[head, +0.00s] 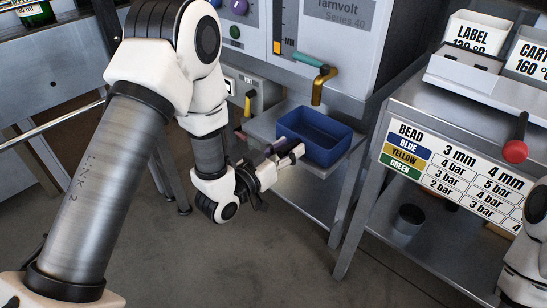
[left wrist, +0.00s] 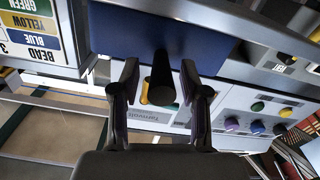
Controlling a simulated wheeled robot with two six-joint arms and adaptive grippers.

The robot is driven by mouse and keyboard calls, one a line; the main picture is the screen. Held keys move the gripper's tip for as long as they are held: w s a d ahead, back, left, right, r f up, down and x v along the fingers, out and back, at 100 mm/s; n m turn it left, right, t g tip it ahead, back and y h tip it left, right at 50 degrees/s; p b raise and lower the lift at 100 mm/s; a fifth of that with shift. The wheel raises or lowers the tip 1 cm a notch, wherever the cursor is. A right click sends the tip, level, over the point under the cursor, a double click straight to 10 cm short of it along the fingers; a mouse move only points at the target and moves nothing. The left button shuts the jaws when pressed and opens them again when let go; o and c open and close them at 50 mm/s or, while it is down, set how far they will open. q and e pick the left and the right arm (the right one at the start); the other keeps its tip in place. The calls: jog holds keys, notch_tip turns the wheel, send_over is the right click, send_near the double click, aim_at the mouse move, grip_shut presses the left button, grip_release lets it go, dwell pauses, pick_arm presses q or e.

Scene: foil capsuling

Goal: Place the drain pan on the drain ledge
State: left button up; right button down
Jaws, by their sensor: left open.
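The drain pan (head: 325,133) is a blue, open rectangular tub. In the head view it appears to stand upright on the grey metal drain ledge (head: 262,127), below the brass tap (head: 318,88). My left gripper (head: 284,153) is open at the pan's near left side and overlaps its edge in the picture. I cannot tell if they touch. In the left wrist view the blue pan (left wrist: 215,45) fills the top, beyond the open fingers (left wrist: 160,85). A dark round piece shows between the fingers, with nothing visibly clamped. My right gripper is out of view.
The Tarnvolt machine (head: 335,45) stands behind the ledge. A yellow-handled valve (head: 249,103) is left of it. To the right is a metal bench with a bead chart (head: 450,175) and a red-knobbed lever (head: 516,150). The floor in front is clear.

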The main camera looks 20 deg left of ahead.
pick_arm(q)
jog(key=p+v, duration=0.6)
jog(key=v, duration=0.5)
jog(key=s+f+g+y, duration=0.2)
jog(key=s+f+g, duration=0.3)
jog(key=f, duration=0.5)
jog(key=s+f+g+y, duration=0.1)
jog(key=s+f+g, duration=0.4)
jog(key=f, duration=0.5)
jog(key=s+a+f+n+g+y, duration=0.1)
jog(key=s+f+g, duration=0.1)
jog(key=s, duration=0.4)
jog(key=s+a+f+n+g+y, duration=0.1)
jog(key=s+f+g+y, duration=0.1)
jog(key=s+g, duration=0.3)
jog(key=shift+s+a+f+b, duration=0.3)
jog(key=shift+s+f, duration=0.15)
jog(key=shift+f, duration=0.2)
